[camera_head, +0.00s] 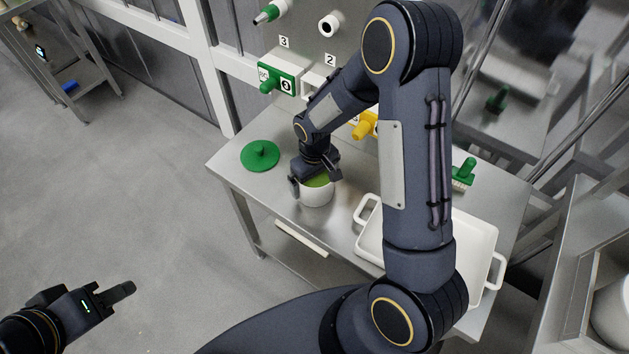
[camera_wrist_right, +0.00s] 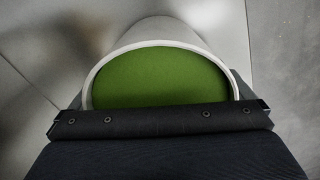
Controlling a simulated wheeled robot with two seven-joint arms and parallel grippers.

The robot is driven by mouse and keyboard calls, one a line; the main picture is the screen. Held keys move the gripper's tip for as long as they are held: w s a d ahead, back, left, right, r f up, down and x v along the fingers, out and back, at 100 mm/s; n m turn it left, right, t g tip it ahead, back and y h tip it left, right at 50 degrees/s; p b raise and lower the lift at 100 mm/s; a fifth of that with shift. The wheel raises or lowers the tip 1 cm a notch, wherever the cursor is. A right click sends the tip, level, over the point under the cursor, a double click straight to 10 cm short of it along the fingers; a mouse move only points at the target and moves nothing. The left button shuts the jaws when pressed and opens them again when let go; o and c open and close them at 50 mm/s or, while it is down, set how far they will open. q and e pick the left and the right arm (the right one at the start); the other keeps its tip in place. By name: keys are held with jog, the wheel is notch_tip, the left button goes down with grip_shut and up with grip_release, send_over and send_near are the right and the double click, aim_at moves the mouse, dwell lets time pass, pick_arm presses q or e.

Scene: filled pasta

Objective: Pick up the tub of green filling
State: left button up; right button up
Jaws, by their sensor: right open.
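The white tub of green filling (camera_head: 317,195) stands on the steel table, upright and without a lid. My right gripper (camera_head: 314,180) is directly over it and open, with one finger at the left side of the rim and the other toward the right. I cannot tell whether the fingers touch it. In the right wrist view, the green filling (camera_wrist_right: 160,78) fills the white rim, and the gripper body hides the near part. My left gripper (camera_head: 122,291) is away from the table at the lower left; its fingers overlap, so its opening is unclear.
A green lid (camera_head: 260,155) lies on the steel table (camera_head: 232,170), left of the tub. A white tray with handles (camera_head: 478,235) stands at the right, partly behind my right arm. A green-handled brush (camera_head: 463,172) is behind the tray. Numbered dispensers (camera_head: 280,80) hang on the back wall.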

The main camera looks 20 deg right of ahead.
jog(key=c, duration=1.1)
jog(key=shift+r, duration=0.1)
jog(key=shift+c, duration=0.8)
